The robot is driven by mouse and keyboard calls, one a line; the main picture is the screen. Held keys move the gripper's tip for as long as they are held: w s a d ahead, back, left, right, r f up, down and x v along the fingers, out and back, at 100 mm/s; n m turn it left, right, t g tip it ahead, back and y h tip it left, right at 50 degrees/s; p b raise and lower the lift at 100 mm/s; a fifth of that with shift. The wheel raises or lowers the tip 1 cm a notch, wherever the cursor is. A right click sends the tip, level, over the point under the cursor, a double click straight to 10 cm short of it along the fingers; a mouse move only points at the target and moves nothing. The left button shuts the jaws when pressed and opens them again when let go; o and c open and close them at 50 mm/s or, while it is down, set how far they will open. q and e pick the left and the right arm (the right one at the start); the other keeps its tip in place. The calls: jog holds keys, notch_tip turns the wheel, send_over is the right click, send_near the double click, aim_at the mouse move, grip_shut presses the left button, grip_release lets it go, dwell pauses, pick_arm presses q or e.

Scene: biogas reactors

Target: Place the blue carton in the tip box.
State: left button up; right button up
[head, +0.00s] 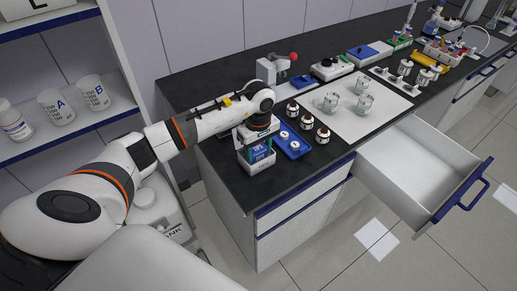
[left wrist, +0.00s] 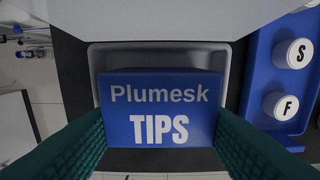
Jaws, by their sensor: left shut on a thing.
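The blue carton, labelled "Plumesk TIPS" (left wrist: 160,88), is between the two teal fingers of my left gripper (left wrist: 160,125), which is shut on it. In the head view the carton (head: 262,153) is upright under my left gripper (head: 258,141), at the open top of the white tip box (head: 262,168). My right gripper is out of view.
A blue tray (head: 292,146) with white-capped jars stands close to the right of the tip box. Brown jars (head: 307,121) and a white mat (head: 378,113) with glass beakers are beyond it. An open drawer (head: 420,170) sticks out at the right. A shelf (head: 75,125) stands at the left.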

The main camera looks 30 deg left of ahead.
aim_at(258, 148)
pick_arm(q)
jog(key=o, duration=0.7)
jog(key=shift+c, duration=0.2)
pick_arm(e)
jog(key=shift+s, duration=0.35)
pick_arm(q)
jog(key=shift+r, duration=0.1)
jog(key=shift+r+b, duration=0.85)
jog(key=shift+r, duration=5.15)
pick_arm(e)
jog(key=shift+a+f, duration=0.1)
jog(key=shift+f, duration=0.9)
